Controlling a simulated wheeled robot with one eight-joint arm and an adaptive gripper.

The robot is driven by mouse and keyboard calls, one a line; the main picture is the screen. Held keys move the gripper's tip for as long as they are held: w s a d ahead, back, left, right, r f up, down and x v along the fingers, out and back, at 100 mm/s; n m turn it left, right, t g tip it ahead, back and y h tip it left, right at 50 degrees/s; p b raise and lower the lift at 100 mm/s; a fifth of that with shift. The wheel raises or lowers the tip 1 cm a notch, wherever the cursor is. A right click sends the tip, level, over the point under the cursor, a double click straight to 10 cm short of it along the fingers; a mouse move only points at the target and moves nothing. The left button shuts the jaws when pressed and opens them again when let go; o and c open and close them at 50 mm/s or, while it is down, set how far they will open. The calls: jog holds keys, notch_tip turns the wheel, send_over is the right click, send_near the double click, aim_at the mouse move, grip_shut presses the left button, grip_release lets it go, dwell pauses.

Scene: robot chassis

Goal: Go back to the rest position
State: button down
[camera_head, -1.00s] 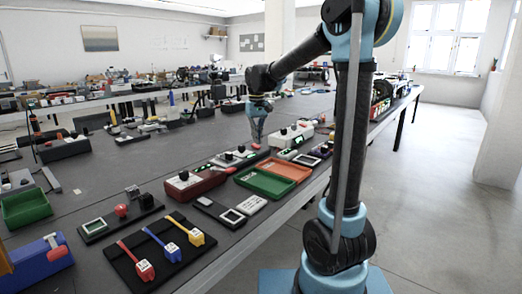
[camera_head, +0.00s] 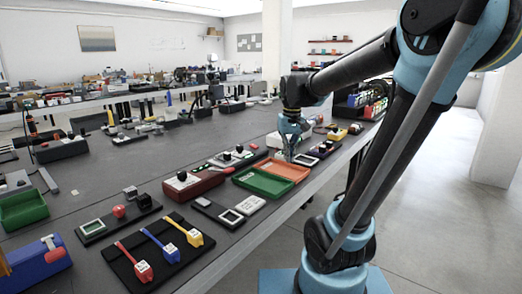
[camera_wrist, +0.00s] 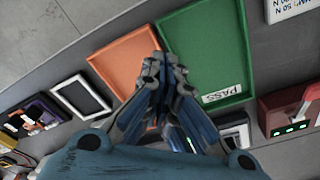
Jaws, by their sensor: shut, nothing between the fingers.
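My gripper (camera_head: 289,154) hangs from my arm over the far side of the two trays in the head view. In the wrist view my gripper (camera_wrist: 163,65) points down with its blue-grey fingers together and empty. Its fingertips overlap the border between the orange tray (camera_wrist: 108,56) and the green tray (camera_wrist: 226,88) in the picture. Both trays look empty; the green one carries a label reading PASS. In the head view the orange tray (camera_head: 281,169) and green tray (camera_head: 262,182) lie side by side on the table.
A red device box (camera_head: 192,184) stands left of the trays. A black mat (camera_head: 150,272) with red, blue and yellow tools lies at the near front. A green bin (camera_head: 22,209) and a blue box (camera_head: 40,262) stand at the left. The table's middle (camera_head: 150,160) is mostly clear.

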jog(key=s+d+f+m, duration=0.1)
jog(key=s+d+f, duration=0.3)
jog(key=s+f, duration=0.3)
jog(key=s+d+f+m+t, duration=0.1)
jog(key=s+d+f, duration=0.3)
jog(key=s+f, duration=0.3)
jog(key=s, duration=0.3)
jog(key=shift+s+d, duration=0.35)
jog(key=shift+d, duration=0.05)
jog(key=shift+w+f, duration=0.15)
jog(key=shift+w, duration=0.25)
